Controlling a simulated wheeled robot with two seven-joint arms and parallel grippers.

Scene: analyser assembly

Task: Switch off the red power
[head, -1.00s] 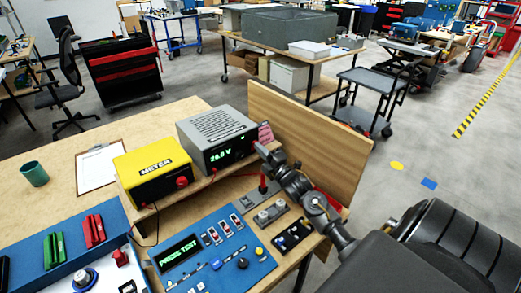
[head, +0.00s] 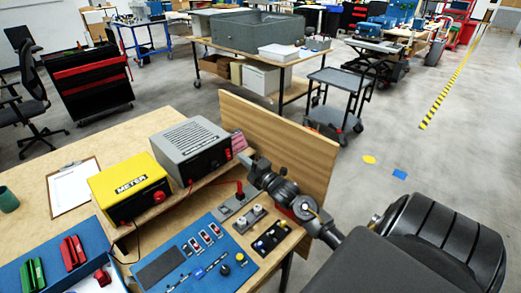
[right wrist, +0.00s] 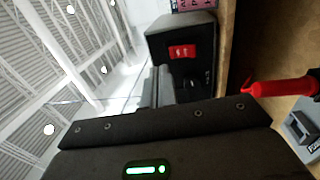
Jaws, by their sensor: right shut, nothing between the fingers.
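The grey power unit (head: 190,140) stands on the wooden shelf at the back of the bench, its front display dark. In the right wrist view its dark face (right wrist: 205,70) shows a red rocker switch (right wrist: 183,51). My right gripper (head: 250,160) is beside the unit's right end in the head view. In the right wrist view, the fingers (right wrist: 161,85) are shut and empty, pointing at the face just left of and below the switch. I cannot tell whether they touch it. My left gripper is out of view.
A yellow meter (head: 130,188) stands left of the power unit. The blue panel (head: 195,255) in front has a blank display. A red plug (head: 239,188) stands near my right arm. A wooden board (head: 280,150) rises behind it.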

